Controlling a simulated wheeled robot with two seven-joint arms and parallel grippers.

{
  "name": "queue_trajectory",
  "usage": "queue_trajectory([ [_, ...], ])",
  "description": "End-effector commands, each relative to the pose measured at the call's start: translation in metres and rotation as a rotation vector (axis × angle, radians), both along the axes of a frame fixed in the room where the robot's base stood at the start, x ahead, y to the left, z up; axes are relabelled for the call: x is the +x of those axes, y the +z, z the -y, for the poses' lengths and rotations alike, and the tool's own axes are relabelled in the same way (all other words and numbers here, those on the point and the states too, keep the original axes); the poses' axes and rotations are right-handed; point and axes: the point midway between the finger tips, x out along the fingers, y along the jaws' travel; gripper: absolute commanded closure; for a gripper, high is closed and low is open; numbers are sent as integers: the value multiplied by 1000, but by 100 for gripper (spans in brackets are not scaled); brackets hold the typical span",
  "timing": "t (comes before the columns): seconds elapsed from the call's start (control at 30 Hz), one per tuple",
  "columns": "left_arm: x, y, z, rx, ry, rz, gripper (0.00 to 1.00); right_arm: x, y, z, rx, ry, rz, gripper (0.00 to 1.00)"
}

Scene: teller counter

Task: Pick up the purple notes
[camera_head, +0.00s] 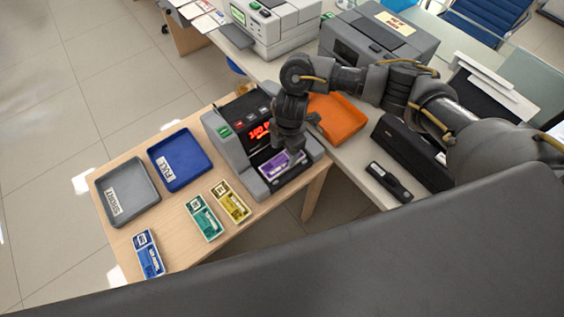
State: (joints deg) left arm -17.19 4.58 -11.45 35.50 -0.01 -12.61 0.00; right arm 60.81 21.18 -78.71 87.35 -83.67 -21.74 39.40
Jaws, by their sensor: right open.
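The purple notes (273,168) lie in the front tray of the grey note-counting machine (215,127), which has a red lit display. My right gripper (292,150) points down over the right part of the purple notes. It is open, and its fingers partly hide the notes' right end. I cannot tell whether the fingers touch the notes. My left gripper is not in view.
On the wooden table are a grey tray (127,214), a blue tray (185,180), and blue notes (149,262), green notes (203,223) and yellow notes (231,206). An orange tray (343,128) lies right of the machine. A black handheld device (389,183) is farther right.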

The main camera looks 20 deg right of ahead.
Motion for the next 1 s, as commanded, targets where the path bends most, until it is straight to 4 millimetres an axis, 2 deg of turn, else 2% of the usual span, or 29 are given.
queue_trajectory([
  [0.17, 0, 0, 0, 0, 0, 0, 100, 0, -5, 0, 1, -2, -2, 35],
  [0.5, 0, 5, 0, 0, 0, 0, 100, 1, -48, -2, 0, -1, -2, 35],
  [0.77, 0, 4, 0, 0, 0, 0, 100, 1, -53, -3, 1, 0, 1, 35],
  [0.87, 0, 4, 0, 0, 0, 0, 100, 2, -53, -2, 1, 0, 1, 44],
  [1.0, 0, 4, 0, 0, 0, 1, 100, 2, -52, -2, 1, 0, 1, 62],
])
